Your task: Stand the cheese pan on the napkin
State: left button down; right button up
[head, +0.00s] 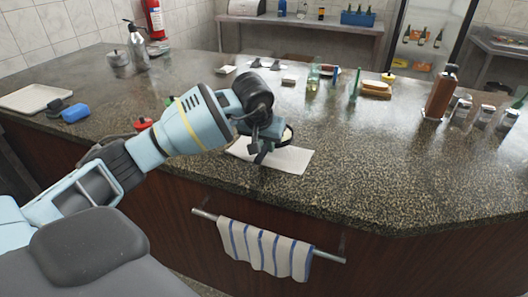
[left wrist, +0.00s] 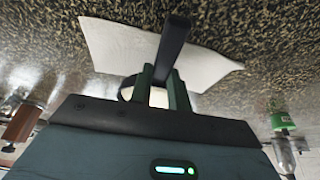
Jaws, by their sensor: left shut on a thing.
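The napkin (head: 296,160) is a white sheet lying flat near the counter's front edge. It also shows in the left wrist view (left wrist: 112,45). The cheese pan (head: 289,135) is small and dark-rimmed with a pale inside. It is right over the napkin, mostly hidden behind my left gripper (head: 263,150). In the left wrist view my left gripper (left wrist: 161,78) is shut on the pan's dark handle (left wrist: 176,42), which sticks up between the fingers across the napkin. I cannot tell whether the pan touches the napkin. My right gripper is not in view.
The speckled counter (head: 370,170) is clear to the right of the napkin. A brown bottle (head: 440,92) and several jars stand at the far right. Bottles and a bread board (head: 375,90) are behind. A striped towel (head: 262,248) hangs on the front rail.

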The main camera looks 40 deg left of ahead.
aim_at(264, 163)
pick_arm(q)
jog(key=shift+w+a+f, duration=0.1)
jog(key=shift+w+a, duration=0.15)
jog(key=shift+a, duration=0.1)
jog(key=shift+f, duration=1.6)
jog(key=shift+s+d+f, duration=0.1)
jog(key=shift+s+f, duration=0.1)
jog(key=shift+f, duration=0.6)
jog(key=c, duration=1.3)
grip_release()
jog(key=shift+s+f, duration=0.1)
jog(key=shift+f, duration=0.15)
jog(key=shift+r, duration=0.3)
jog(key=v, duration=0.8)
jog(key=p+v, duration=0.1)
jog(key=v, duration=0.4)
jog(key=shift+w+r, duration=0.15)
jog(key=shift+w, duration=0.2)
